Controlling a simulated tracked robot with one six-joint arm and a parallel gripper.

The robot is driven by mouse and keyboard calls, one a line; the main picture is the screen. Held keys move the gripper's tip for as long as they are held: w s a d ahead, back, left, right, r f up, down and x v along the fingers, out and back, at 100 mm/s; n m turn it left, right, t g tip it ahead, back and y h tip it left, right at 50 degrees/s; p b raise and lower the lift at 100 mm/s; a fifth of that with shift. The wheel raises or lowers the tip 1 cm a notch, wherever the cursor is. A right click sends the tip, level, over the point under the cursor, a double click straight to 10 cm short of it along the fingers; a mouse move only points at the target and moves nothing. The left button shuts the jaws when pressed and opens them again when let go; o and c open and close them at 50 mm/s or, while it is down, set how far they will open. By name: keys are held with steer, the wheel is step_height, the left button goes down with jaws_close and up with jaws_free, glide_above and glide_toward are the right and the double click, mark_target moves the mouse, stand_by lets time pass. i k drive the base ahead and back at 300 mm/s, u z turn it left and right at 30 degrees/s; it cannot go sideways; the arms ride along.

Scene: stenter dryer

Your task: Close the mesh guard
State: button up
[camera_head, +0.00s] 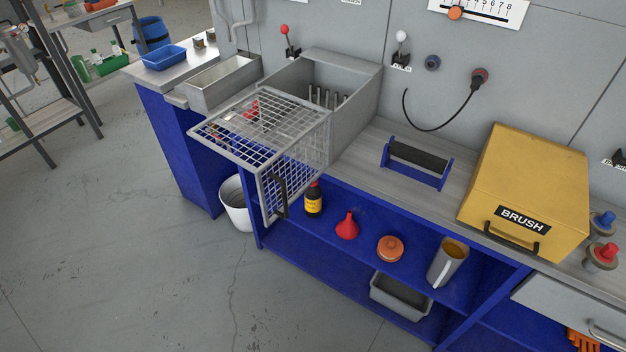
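The mesh guard (293,183) is a grey wire-mesh frame at the front of an open grey metal box (357,115) on the bench. It stands out past the bench's front edge, with one panel roughly level and one hanging upright. A black handle (280,197) is on the upright panel's outer side. The box's front is uncovered, and several upright pins (325,97) show inside. A red object behind the level mesh is partly hidden. My gripper is not in view.
A yellow BRUSH box (525,185) and a black roller on a blue stand (418,158) are to the right. A bottle (314,199), red funnel (347,226) and jug (447,263) stand on the shelf below. A white bucket (236,203) is on the floor. The floor in front is clear.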

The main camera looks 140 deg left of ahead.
mark_target(327, 115)
steer(key=u, duration=4.45)
steer(key=i, duration=0.1)
steer(key=u, duration=0.05)
